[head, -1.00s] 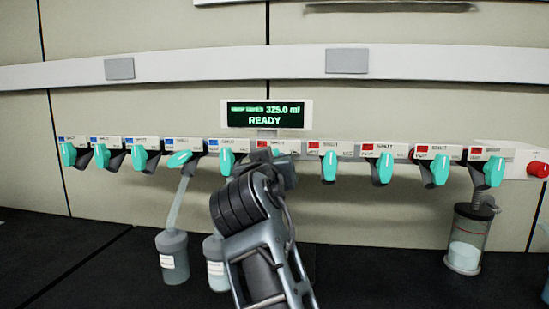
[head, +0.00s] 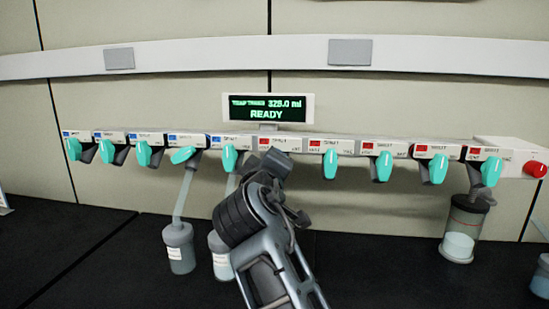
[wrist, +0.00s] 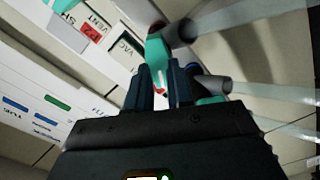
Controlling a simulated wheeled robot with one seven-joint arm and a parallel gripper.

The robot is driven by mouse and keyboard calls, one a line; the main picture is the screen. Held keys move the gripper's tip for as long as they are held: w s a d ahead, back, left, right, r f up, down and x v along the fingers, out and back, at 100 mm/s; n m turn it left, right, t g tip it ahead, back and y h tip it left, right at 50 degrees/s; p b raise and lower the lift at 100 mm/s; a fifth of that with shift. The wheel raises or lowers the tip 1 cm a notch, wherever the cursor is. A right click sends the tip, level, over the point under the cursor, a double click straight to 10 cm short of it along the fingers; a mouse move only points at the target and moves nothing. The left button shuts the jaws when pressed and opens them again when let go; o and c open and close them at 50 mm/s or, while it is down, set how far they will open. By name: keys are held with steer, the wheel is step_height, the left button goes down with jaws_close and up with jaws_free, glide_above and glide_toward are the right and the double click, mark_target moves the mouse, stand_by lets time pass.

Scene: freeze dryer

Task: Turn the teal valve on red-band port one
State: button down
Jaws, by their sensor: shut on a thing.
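The row of teal valves hangs under a white manifold. The leftmost red-band port (head: 283,143) is just below the display, and my gripper (head: 274,163) covers its valve in the head view. In the wrist view the teal valve (wrist: 157,50) is between the two fingers of my gripper (wrist: 159,80), which is shut on the handle's lower part. The handle points roughly along the fingers. A VAC label (wrist: 127,47) and a red band (wrist: 90,33) show beside it. The exact handle angle is hard to tell.
Other red-band valves (head: 330,163) hang to the right, blue-band valves to the left. One blue-band valve (head: 184,155) lies sideways above a tube and bottle (head: 179,248). A clear flask (head: 460,235) hangs right. The display (head: 267,108) reads READY.

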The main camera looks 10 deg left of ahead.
steer(key=shift+n, duration=0.3)
steer(key=c, duration=1)
jaws_free()
steer(key=s+b, duration=0.1)
steer(key=s, duration=0.6)
steer(key=shift+s+a+b, duration=0.15)
steer(key=shift+s+b, duration=0.15)
steer(key=shift+s, duration=0.1)
